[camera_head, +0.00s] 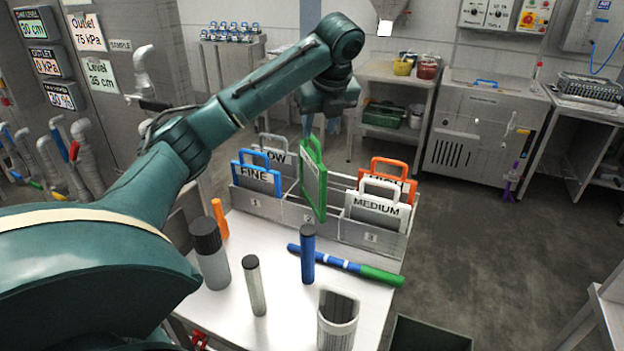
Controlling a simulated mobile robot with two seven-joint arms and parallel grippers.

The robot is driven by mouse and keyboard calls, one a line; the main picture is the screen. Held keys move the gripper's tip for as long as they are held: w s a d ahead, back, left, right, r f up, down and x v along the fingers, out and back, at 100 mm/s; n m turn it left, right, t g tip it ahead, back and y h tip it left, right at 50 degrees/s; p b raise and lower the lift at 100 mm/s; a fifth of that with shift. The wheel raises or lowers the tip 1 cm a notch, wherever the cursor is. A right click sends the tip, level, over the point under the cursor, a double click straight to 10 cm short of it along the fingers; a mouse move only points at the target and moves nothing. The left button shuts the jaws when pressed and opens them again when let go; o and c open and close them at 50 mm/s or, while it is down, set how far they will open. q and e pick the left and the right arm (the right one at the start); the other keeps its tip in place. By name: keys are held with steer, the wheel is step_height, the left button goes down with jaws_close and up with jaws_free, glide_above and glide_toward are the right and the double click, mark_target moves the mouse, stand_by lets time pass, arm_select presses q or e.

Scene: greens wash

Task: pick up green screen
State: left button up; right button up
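The green screen (322,190) is a flat panel in a green frame with a loop handle on top. It is turned nearly edge-on, and its lower corner shows in front of the rack's front wall, so it appears clear of the slots. My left gripper (309,133) is at the top of its handle and appears shut on it; the fingertips are small and partly hidden. The grey rack (288,213) has numbered compartments 1, 2 and 3. My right gripper is not in view.
The blue FINE screen (258,177) and grey LOW screen (284,158) stand at the rack's left. The white MEDIUM screen (377,207) and orange HIGH screen (402,172) stand at its right. Bottles, a blue-green rod (350,266) and a white cup (337,325) occupy the table front.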

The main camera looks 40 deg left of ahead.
mark_target(313, 155)
arm_select(q)
steer(key=x, duration=0.4)
steer(key=shift+p, duration=0.3)
steer(key=x, duration=0.4)
steer(key=shift+a+f+p, duration=0.1)
steer(key=shift+a+p, duration=0.25)
steer(key=shift+p, duration=0.05)
steer(key=shift+w+f, duration=0.1)
steer(key=shift+f, duration=0.2)
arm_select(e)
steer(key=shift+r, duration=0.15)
arm_select(q)
steer(key=shift+c, duration=0.2)
jaws_close()
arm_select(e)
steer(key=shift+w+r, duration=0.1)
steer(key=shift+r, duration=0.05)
arm_select(q)
steer(key=shift+r, duration=0.1)
